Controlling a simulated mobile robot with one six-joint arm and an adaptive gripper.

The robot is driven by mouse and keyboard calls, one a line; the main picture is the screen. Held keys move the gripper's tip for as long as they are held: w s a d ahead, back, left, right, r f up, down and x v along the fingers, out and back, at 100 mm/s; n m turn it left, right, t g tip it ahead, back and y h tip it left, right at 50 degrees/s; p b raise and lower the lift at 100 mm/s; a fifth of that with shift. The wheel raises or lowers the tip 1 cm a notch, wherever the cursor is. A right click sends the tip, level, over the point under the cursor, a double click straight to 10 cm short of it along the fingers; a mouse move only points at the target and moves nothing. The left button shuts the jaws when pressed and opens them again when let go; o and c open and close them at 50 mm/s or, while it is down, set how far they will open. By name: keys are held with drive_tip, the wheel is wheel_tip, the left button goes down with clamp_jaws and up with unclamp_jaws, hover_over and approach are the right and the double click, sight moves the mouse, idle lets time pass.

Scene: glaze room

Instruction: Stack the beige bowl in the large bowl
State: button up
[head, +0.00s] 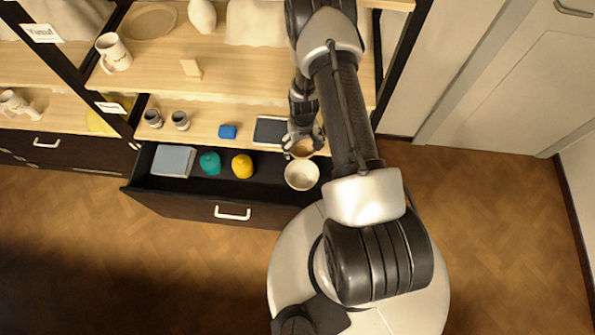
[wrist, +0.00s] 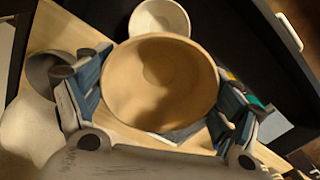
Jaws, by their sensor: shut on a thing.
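My gripper (head: 303,141) is shut on the beige bowl (wrist: 160,82), with one finger on each side of it in the wrist view. The bowl is empty, and I look down into it. In the head view, the beige bowl (head: 302,148) is at the shelf's front edge, partly hidden by my gripper. The white bowl (head: 301,176), which looks like the large bowl, is in the right part of the open drawer. It looks empty. In the wrist view the white bowl (wrist: 160,16) shows just beyond the beige bowl, which covers its near edge.
The open drawer (head: 180,205) also holds a grey-blue box (head: 173,161), a teal item (head: 210,163) and a yellow item (head: 242,166).

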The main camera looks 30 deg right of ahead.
wheel_tip(320, 180, down, 18)
drive_tip(key=b, duration=0.5)
drive_tip(key=shift+f, duration=0.15)
drive_tip(key=shift+d+f+b, duration=0.1)
drive_tip(key=shift+b, duration=0.25)
drive_tip(key=shift+f+b, duration=0.35)
drive_tip(key=shift+b, duration=0.05)
drive_tip(key=shift+f, duration=0.2)
drive_tip(key=o, duration=1.1)
drive_tip(key=shift+c, duration=0.2)
drive_tip(key=shift+r, duration=0.15)
